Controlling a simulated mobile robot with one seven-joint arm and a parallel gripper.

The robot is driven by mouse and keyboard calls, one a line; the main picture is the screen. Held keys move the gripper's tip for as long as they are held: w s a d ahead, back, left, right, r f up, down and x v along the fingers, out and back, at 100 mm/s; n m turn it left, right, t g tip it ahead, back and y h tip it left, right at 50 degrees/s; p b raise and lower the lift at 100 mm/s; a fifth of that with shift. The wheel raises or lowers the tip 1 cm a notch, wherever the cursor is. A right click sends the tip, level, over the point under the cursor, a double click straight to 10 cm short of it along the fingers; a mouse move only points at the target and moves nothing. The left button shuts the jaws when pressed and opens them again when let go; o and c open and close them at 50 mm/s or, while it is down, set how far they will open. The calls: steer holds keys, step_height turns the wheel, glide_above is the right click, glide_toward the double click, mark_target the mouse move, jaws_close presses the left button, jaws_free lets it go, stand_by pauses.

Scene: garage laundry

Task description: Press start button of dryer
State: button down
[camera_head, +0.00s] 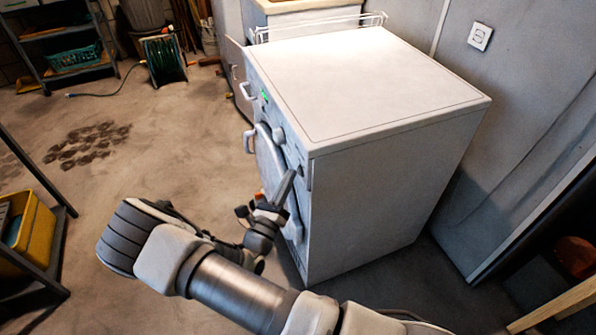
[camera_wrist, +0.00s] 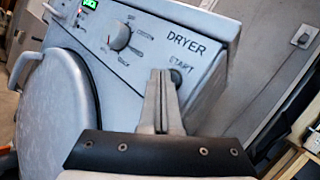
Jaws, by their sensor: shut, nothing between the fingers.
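The white dryer (camera_head: 380,85) stands in the middle right of the head view, its front facing left. In the wrist view its control panel (camera_wrist: 140,45) shows the words DRYER and START, a round dial (camera_wrist: 119,36) and a green display (camera_wrist: 90,4). The dark round start button (camera_wrist: 177,76) sits just below the START label. My gripper (camera_wrist: 159,73) is shut and empty, its fingertips just left of the button in the picture. Whether they touch the panel cannot be told. In the head view my gripper (camera_head: 287,185) is at the dryer's front, near its near edge.
The round dryer door (camera_wrist: 55,100) is at the left of the wrist view. A shelf with a yellow bin (camera_head: 35,232) stands at the left, and a green hose reel (camera_head: 165,58) at the back. Floor left of the dryer is clear. A wall is at the right.

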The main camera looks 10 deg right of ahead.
steer(key=shift+s+a, duration=0.2)
steer(key=shift+a, duration=0.35)
steer(key=shift+s+a, duration=0.25)
steer(key=shift+a, duration=0.55)
steer(key=shift+s+a, duration=0.2)
steer(key=shift+a, duration=0.65)
steer(key=shift+s+a, duration=0.25)
steer(key=shift+a, duration=0.55)
